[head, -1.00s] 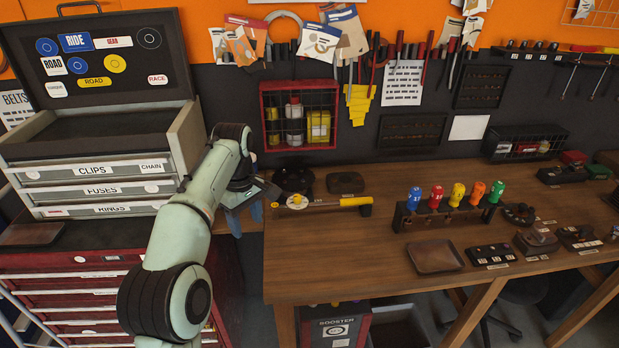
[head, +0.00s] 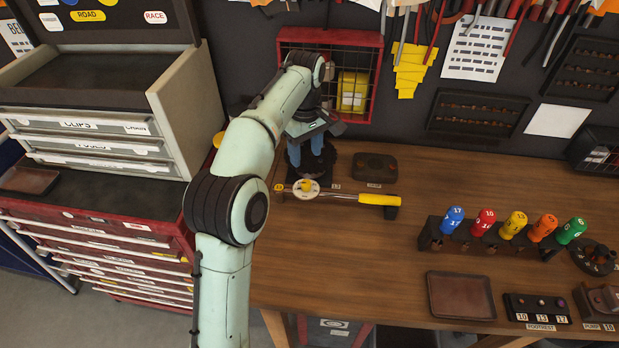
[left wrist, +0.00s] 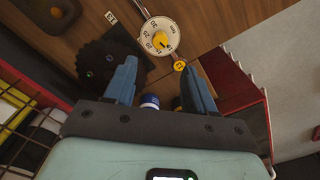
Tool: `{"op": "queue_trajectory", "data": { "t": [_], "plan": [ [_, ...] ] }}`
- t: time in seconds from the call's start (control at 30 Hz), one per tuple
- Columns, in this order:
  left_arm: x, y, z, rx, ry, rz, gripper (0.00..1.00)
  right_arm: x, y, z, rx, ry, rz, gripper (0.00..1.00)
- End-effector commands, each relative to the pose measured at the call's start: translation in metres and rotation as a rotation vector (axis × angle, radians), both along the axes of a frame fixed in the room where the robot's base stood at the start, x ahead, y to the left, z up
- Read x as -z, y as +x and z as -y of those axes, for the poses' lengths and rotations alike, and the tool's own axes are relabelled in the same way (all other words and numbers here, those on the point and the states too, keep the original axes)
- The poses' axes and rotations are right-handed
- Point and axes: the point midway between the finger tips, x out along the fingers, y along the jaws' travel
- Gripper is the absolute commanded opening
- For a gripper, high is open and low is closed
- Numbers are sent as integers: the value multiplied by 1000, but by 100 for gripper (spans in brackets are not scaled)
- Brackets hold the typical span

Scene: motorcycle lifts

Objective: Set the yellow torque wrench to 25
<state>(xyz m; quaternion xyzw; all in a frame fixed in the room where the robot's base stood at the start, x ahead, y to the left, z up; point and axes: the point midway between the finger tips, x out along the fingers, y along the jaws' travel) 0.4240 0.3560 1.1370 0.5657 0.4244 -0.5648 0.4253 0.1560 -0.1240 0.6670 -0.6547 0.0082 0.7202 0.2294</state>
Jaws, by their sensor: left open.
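The yellow torque wrench (head: 365,199) lies on the wooden bench, its yellow handle pointing right. Its round white dial (head: 306,187) with a yellow centre knob is at its left end. The dial (left wrist: 160,36) also shows in the left wrist view, with numbers around its rim; the setting is too small to read surely. My left gripper (head: 306,160) is open, blue fingers pointing down, just behind the dial in the head view. In the left wrist view my left gripper (left wrist: 160,70) has nothing between its fingertips. My right gripper is not in view.
A dark round part (left wrist: 105,65) is close to the left gripper's finger. A dark tray (head: 375,168) lies behind the wrench handle. A red wire basket (head: 352,90) hangs behind the arm. Coloured-handle tools in a rack (head: 490,236) stand to the right. Bench in front of the wrench is clear.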

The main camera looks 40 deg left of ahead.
Motion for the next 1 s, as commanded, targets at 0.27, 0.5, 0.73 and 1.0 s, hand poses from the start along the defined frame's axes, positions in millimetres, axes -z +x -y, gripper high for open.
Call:
{"op": "queue_trajectory", "data": {
  "t": [0.27, 0.5, 0.73, 1.0],
  "plan": [
    [67, -2, 0, 0, 0, -8, 55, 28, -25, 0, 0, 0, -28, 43],
    [98, -1, 0, 0, 0, -3, 55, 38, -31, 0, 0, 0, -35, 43],
    [106, -1, 0, 0, 1, -2, 55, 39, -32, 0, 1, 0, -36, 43],
    [106, 0, 0, 0, 0, -1, 32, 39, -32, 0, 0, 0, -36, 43]
  ]
}}
